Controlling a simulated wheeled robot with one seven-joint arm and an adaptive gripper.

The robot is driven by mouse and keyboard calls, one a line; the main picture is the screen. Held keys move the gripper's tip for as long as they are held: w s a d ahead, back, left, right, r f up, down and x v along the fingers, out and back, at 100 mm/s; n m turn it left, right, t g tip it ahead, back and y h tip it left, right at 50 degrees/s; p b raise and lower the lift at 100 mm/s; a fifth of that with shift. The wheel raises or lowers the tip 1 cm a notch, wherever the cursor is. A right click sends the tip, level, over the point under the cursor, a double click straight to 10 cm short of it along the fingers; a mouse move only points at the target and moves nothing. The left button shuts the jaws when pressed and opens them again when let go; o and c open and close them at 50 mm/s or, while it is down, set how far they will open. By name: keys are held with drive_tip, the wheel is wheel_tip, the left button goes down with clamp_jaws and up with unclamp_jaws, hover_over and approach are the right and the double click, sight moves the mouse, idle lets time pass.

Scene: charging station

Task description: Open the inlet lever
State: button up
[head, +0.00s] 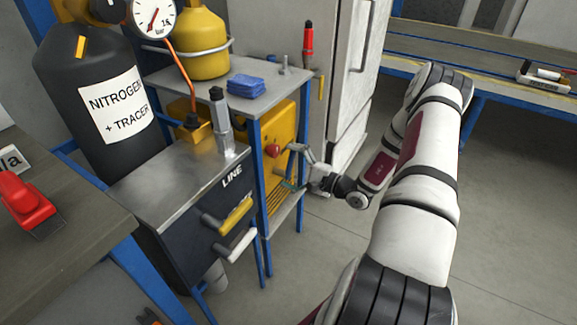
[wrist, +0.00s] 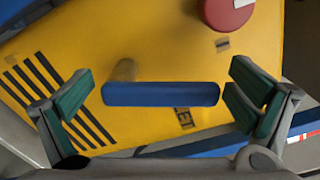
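In the wrist view a blue lever (wrist: 160,94) lies crosswise on a short post on the yellow unit (wrist: 150,40). A partly covered label ending in "LET" (wrist: 185,118) is just below it; its full word cannot be read. My gripper (wrist: 160,102) is open, with one green-padded finger left of the lever and one right of it, both apart from it. In the head view my gripper (head: 291,168) is at the front of the yellow unit (head: 285,125), under the grey shelf. The blue lever cannot be made out there.
A red knob (wrist: 228,12) sits above the lever. A dark "LINE" box (head: 185,220) with a yellow lever (head: 237,214) and a white lever (head: 236,246) stands left. Blue frame posts (head: 259,190) flank the unit. A white cabinet (head: 350,70) stands behind. Open floor lies right.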

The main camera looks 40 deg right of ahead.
drive_tip(key=shift+s, duration=0.1)
drive_tip(key=v, duration=1.1)
drive_tip(key=shift+s+d, duration=0.15)
drive_tip(key=shift+s, duration=0.25)
drive_tip(key=c, duration=0.3)
drive_tip(key=w+d, duration=0.1)
drive_tip(key=d, duration=0.1)
drive_tip(key=d+f+n+y+b, duration=0.1)
drive_tip(key=d, duration=0.1)
drive_tip(key=w+d+f+y+b, duration=0.1)
drive_tip(key=d, duration=0.1)
drive_tip(key=shift+w+d+f, duration=0.15)
drive_tip(key=shift+w+d, duration=0.1)
drive_tip(key=shift+w, duration=0.05)
drive_tip(key=c, duration=1.9)
drive_tip(key=d, duration=0.1)
drive_tip(key=w+d+n+y, duration=0.1)
drive_tip(key=d+f+g+y+b, duration=0.1)
drive_tip(key=d, duration=0.1)
drive_tip(key=shift+w+n, duration=0.25)
drive_tip(key=shift+n, duration=0.15)
clamp_jaws()
drive_tip(key=w+a+r+b, duration=0.2)
drive_tip(key=w+a+b, duration=0.1)
drive_tip(key=w+a, duration=0.4)
drive_tip(key=shift+a+r, duration=0.3)
drive_tip(key=shift+a, duration=0.5)
